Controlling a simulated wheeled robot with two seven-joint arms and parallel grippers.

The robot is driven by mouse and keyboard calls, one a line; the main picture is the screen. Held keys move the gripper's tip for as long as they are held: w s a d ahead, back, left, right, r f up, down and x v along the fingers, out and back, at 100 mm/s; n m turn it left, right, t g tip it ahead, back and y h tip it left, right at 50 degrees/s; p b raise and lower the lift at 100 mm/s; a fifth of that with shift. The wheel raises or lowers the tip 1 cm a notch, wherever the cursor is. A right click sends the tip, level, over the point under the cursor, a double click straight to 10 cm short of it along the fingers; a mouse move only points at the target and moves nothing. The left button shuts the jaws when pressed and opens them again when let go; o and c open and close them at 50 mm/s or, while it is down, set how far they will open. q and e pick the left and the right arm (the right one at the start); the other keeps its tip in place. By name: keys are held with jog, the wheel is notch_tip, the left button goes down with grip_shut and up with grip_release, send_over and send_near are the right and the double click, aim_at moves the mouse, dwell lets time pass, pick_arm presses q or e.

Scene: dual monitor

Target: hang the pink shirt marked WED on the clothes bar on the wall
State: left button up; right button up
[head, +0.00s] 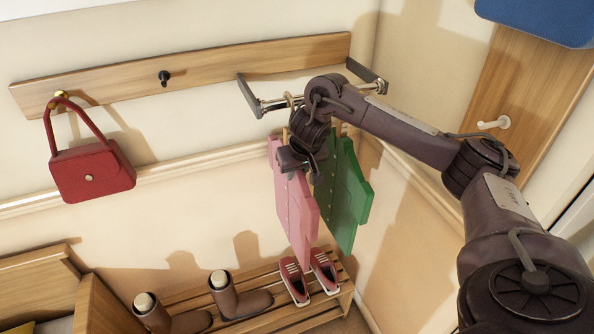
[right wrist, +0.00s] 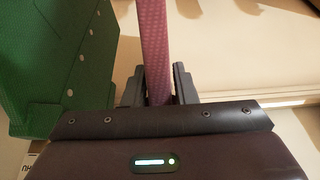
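The pink shirt (head: 292,205) hangs upright below the clothes bar (head: 275,104), which is held by two dark brackets on the wall. A hook shows at the bar above it; my arm hides part of this, so I cannot tell whether it rests on the bar. No WED mark is readable. My right gripper (head: 290,160) is at the shirt's upper part. In the right wrist view, its fingers (right wrist: 158,85) lie close on both sides of the pink shirt's edge (right wrist: 154,40). My left gripper is not in view.
A green shirt (head: 345,195) hangs just right of the pink one. A red bag (head: 92,172) hangs on the peg board (head: 215,70) to the left. Below stands a slatted shoe rack (head: 270,318) with boots and red shoes. The wall corner is close on the right.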

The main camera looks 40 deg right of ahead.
jog(key=o, duration=0.4)
jog(key=p+v, duration=0.3)
jog(key=v, duration=0.4)
jog(key=shift+r+p, duration=0.2)
jog(key=shift+p, duration=0.15)
jog(key=shift+s+r, duration=0.2)
jog(key=shift+s, duration=0.05)
jog(key=shift+f, duration=0.15)
